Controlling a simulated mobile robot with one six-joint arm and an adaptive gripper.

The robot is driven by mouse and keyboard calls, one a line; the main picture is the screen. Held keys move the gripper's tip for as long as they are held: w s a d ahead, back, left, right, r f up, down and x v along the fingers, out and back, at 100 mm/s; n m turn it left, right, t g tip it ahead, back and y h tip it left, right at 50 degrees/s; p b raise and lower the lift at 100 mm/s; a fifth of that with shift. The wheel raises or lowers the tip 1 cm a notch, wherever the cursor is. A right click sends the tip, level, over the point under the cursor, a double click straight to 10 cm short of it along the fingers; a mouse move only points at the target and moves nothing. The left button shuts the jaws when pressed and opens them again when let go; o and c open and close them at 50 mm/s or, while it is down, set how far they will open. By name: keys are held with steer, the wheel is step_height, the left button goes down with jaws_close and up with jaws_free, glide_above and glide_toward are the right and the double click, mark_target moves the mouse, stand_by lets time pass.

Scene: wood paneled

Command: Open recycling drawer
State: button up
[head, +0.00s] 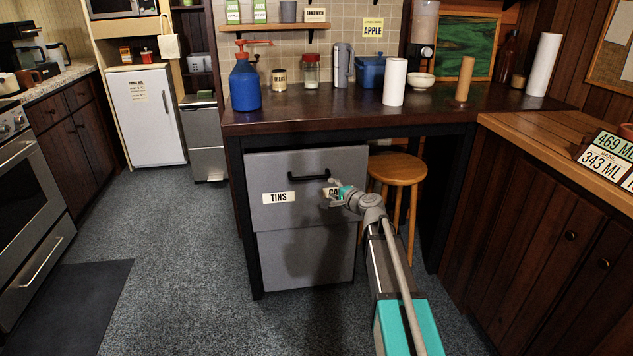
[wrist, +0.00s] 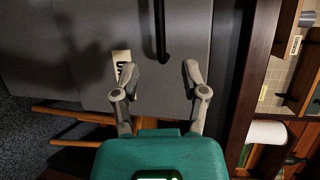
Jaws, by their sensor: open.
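The grey recycling unit (head: 305,258) stands under the dark counter. Its upper drawer front (head: 265,212) bears a "TINS" label (head: 278,197), a second label partly hidden by my gripper, and a black bar handle (head: 309,178). This front looks set forward of the panel below; I cannot tell whether it is slightly open. My gripper (head: 338,189) is at the front's right side, below the handle's right end. In the wrist view my gripper (wrist: 159,70) is open and empty, with the handle (wrist: 161,30) ahead, its near end between the fingertips' lines. Contact is not visible.
A round wooden stool (head: 397,168) stands right of the unit, close behind my arm. A wooden cabinet (head: 540,215) bounds the right side. A blue pump bottle (head: 245,85) stands on the counter (head: 290,116). Grey floor (head: 180,270) is clear to the left.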

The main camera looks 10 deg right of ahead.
mark_target(313, 178)
steer(key=shift+d, duration=0.15)
steer(key=b+x, duration=0.2)
steer(key=x, duration=1.1)
steer(key=shift+w+f, duration=0.15)
steer(key=shift+w, duration=0.25)
jaws_close()
